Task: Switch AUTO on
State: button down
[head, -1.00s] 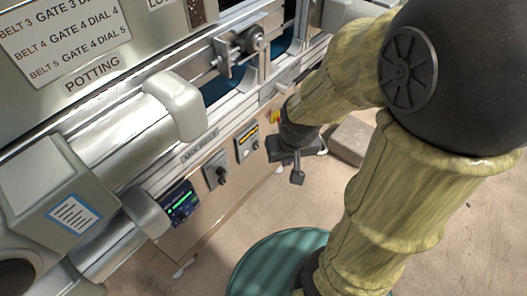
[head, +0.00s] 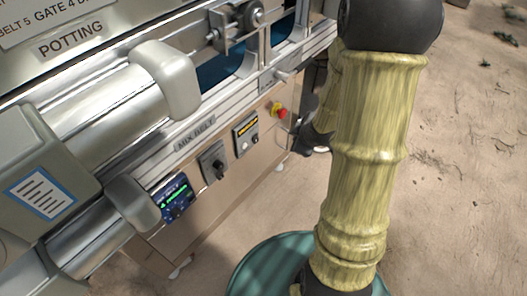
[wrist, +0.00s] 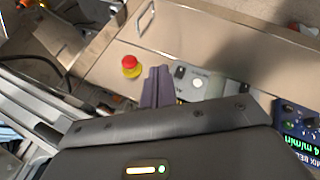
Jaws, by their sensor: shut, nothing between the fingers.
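No label reading AUTO is legible. A grey switch plate (head: 246,133) with an orange label and small controls is on the machine's front panel. It also shows in the wrist view (wrist: 210,88), with a pale round control and a small dark one. Left of it in the head view is a plate with a black rotary knob (head: 213,162). My gripper's shut, empty fingers (wrist: 157,86) are in the wrist view, between the red stop button (wrist: 130,66) and the switch plate. Whether they touch the panel I cannot tell. In the head view my arm mostly hides the gripper.
The red button on its yellow base (head: 279,111) sits right of the switch plate in the head view. A lit display (head: 173,198) is at the panel's left end. Metal rails (head: 240,95) run above the panel. Open floor (head: 450,190) lies to the right.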

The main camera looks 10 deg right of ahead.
aim_at(256, 139)
notch_tip(256, 139, down, 11)
jog(key=s+n+t+y+b, duration=0.1)
jog(key=n+t+y+b, duration=0.5)
jog(key=n, duration=0.8)
jog(key=y+b, duration=0.1)
jog(key=y, duration=0.2)
jog(key=shift+s+f+y+b, duration=0.2)
jog(key=shift+s+y+b, duration=0.1)
jog(key=shift+s, duration=0.1)
jog(key=b+x, duration=0.4)
jog(key=x, duration=1)
jog(key=shift+b, duration=0.3)
jog(key=shift+w, duration=0.2)
